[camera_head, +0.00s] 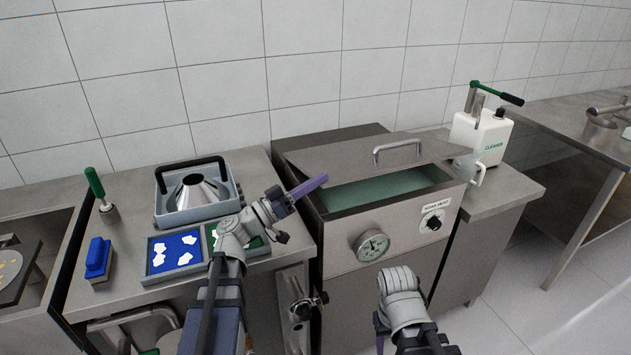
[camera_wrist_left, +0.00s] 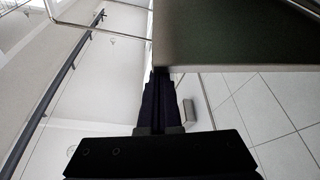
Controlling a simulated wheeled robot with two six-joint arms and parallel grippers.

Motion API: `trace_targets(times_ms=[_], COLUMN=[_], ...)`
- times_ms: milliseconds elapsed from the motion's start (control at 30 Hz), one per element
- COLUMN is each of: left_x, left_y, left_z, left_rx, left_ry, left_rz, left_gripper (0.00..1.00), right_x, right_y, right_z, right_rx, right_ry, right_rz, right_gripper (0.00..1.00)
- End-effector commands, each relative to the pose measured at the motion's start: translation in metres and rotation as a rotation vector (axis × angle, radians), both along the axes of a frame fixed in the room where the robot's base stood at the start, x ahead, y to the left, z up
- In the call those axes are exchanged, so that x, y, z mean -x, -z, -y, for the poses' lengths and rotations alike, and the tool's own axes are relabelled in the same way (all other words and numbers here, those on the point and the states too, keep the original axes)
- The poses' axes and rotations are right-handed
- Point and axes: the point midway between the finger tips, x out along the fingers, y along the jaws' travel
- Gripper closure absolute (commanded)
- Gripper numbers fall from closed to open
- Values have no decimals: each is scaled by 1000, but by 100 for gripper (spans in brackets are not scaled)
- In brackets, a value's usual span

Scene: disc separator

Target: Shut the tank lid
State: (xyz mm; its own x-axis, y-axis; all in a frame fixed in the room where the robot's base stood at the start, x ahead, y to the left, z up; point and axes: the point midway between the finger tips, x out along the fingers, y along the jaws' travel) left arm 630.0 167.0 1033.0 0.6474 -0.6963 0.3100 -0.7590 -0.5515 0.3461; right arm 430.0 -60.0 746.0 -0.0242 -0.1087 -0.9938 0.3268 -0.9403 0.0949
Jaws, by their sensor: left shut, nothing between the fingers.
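The steel tank (camera_head: 337,254) stands in the middle of the head view, with greenish liquid (camera_head: 378,189) showing through its open front part. The tank lid (camera_head: 345,158) is tilted up, with a metal handle (camera_head: 398,149) on its top. My left gripper (camera_head: 316,184) is shut and empty, its purple fingers at the tank's left front rim beside the lid's left side; contact cannot be told. In the left wrist view its fingers (camera_wrist_left: 161,100) are together beside a large grey-green panel (camera_wrist_left: 235,35), which may be the lid.
A gauge (camera_head: 371,246) and a knob (camera_head: 434,224) are on the tank's front. A blue and green tray (camera_head: 178,273) and a steel cone unit (camera_head: 196,193) are left.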

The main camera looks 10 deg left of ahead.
Motion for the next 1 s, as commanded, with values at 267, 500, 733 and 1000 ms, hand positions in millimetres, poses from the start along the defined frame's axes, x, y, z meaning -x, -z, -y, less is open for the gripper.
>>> trace_targets(times_ms=[267,500,733,1000], left_x=[0,0,0,0], left_y=[12,12,12,0], left_z=[0,0,0,0], left_rx=[1,1,1,1], left_ry=[0,1,1,0], left_rz=[-1,-1,-1,-2], left_gripper=[100,100,100,100], right_x=[0,0,0,0], right_y=[12,12,12,0], right_z=[0,0,0,0], right_rx=[0,0,0,0], right_ry=[0,0,0,0], right_rz=[0,0,0,0], right_gripper=[50,50,50,50])
